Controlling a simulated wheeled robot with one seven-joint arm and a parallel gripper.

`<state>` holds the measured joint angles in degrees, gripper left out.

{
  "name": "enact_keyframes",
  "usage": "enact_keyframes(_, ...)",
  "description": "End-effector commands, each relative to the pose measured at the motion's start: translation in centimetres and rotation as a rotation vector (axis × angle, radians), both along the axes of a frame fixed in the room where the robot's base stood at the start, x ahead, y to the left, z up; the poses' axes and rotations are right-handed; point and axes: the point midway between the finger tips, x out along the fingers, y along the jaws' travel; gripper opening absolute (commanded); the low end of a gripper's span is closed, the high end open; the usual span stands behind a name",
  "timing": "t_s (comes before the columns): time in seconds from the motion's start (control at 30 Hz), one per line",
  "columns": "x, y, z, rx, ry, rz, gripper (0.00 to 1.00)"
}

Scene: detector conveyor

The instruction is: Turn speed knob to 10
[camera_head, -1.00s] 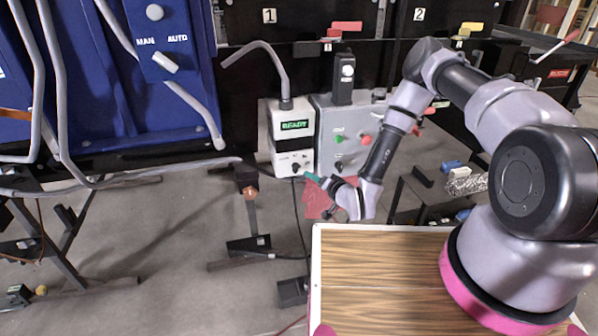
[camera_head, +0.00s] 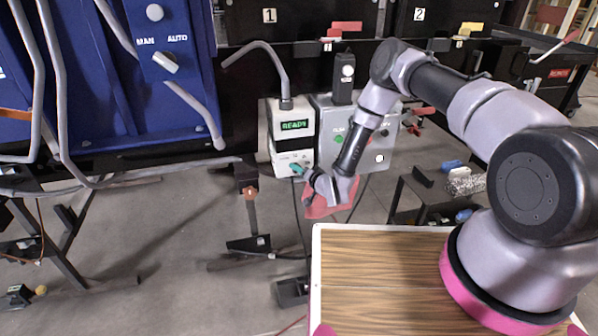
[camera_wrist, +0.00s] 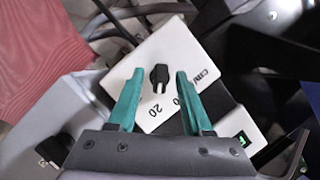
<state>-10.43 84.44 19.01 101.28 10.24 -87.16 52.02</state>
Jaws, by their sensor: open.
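A white control box (camera_head: 278,140) with a green READY display (camera_head: 295,125) hangs below the conveyor in the head view. Its black speed knob (camera_wrist: 158,75) shows in the wrist view on the white face, with "20" and part of "cm/" printed around it. My gripper (camera_head: 296,169) is at the lower front of this box. In the wrist view my gripper (camera_wrist: 159,73) is open, its two green fingers on either side of the knob in the picture. I cannot tell whether they touch it. The knob's exact angle is hard to read. The fingers hide part of the dial print.
A grey box (camera_head: 379,158) with a green button stands right of the white box, partly behind my arm. A red sheet-like thing (camera_head: 320,207) shows below my wrist. A wooden-topped surface (camera_head: 370,285) lies nearer. A blue cabinet (camera_head: 100,90) stands at left.

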Motion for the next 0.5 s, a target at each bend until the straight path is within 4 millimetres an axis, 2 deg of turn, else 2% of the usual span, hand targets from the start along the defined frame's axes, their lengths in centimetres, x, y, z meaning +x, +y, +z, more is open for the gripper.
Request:
enact_keyframes(0.07, -0.02, -0.01, 0.00, 0.000, 0.000, 0.000, 0.50)
enact_keyframes(0.17, -0.03, 0.00, 0.01, 0.000, 0.000, 0.000, 0.16)
enact_keyframes(0.2, -0.03, 0.00, 0.01, 0.000, 0.000, 0.000, 0.00)
enact_keyframes(0.5, -0.06, 0.04, 0.06, -0.017, -0.006, 0.001, 0.00)
